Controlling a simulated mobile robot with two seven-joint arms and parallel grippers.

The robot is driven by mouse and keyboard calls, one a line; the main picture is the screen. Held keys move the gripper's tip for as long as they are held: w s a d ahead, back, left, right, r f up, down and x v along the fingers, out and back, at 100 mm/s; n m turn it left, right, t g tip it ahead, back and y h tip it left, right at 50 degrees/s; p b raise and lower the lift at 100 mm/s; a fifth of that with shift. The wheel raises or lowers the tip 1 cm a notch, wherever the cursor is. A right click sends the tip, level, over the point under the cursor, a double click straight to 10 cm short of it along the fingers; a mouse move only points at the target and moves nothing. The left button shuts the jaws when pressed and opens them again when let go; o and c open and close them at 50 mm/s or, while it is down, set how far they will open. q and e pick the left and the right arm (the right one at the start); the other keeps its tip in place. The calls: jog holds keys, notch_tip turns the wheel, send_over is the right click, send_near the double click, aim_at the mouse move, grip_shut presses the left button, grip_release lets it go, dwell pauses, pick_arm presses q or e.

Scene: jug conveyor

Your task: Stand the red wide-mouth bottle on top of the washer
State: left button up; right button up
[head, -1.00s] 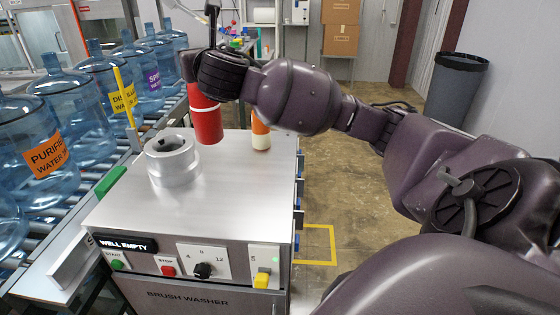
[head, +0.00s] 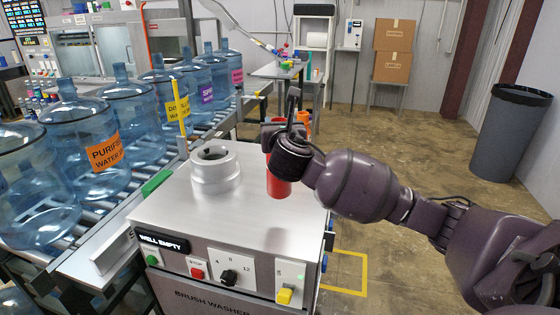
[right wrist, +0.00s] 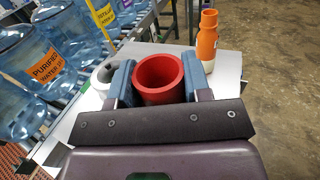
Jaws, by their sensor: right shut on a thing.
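The red wide-mouth bottle (head: 278,183) is upright in my right gripper (head: 284,145), over the right part of the washer's metal top (head: 245,230). Its lower end is at or just above the top; I cannot tell whether it touches. In the right wrist view, the bottle's open mouth (right wrist: 159,78) shows between the two blue-grey fingers of my right gripper (right wrist: 158,85), which are shut on its sides. The washer's round well (head: 214,168) is to the left of the bottle. My left gripper is not in view.
An orange and cream bottle (right wrist: 207,42) stands behind the red one; my gripper mostly hides it in the head view. Large blue water jugs (head: 105,130) line the conveyor at left. The washer's front top is clear. A grey bin (head: 508,130) stands at far right.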

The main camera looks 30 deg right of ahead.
notch_tip(320, 180, down, 9)
jog(key=shift+b, duration=0.35)
jog(key=shift+f, duration=0.15)
jog(key=o, duration=1.2)
jog(key=v, duration=1.2)
